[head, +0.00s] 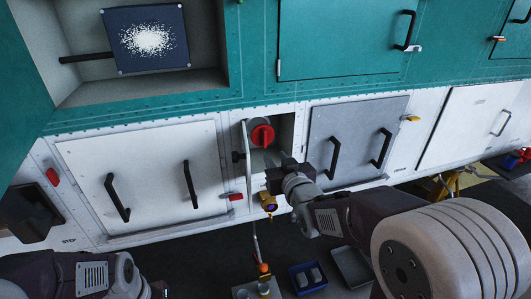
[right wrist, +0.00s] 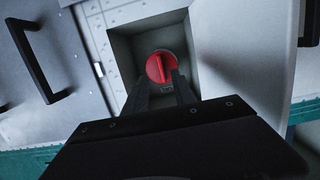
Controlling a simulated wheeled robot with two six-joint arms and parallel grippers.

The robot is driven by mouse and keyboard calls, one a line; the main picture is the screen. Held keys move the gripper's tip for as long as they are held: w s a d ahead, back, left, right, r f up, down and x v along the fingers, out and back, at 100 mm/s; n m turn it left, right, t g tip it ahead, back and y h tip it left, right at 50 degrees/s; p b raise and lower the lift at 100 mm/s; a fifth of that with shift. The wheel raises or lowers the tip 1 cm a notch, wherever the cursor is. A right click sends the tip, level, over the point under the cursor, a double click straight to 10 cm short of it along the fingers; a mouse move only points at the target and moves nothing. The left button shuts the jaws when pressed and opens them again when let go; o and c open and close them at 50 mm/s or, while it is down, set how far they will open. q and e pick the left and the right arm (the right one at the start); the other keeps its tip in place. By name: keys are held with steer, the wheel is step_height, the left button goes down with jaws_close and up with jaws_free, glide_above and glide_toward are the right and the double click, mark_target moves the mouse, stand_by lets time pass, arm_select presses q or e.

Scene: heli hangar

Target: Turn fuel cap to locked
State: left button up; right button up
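The red fuel cap (head: 262,133) sits in a small open recess in the white lower panel. In the right wrist view the fuel cap (right wrist: 162,67) is round with a raised grip bar, which runs nearly upright in that picture. My right gripper (head: 284,166) is just in front of the recess, below and right of the cap in the head view. In the right wrist view the fingers of my right gripper (right wrist: 161,82) are apart, with tips at the cap's lower edge; I cannot tell whether they touch it. My left gripper is out of view; only its arm shows at lower left.
The recess's narrow door (head: 247,158) stands open at its left in the head view. Handled panels flank it, a white one (head: 145,165) left and a grey one (head: 355,115) right. A blue bin (head: 307,278) and a grey tray (head: 352,266) are below.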

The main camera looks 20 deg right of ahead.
mark_target(266, 136)
steer(key=w, duration=0.3)
steer(key=w+t, duration=0.1)
steer(key=w, duration=0.2)
steer(key=w+r+t, duration=0.1)
steer(key=w, duration=0.2)
steer(key=shift+w+a+b, duration=0.1)
steer(key=shift+w+b, duration=0.1)
steer(key=shift+b, duration=0.1)
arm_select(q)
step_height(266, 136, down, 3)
arm_select(e)
jaws_close()
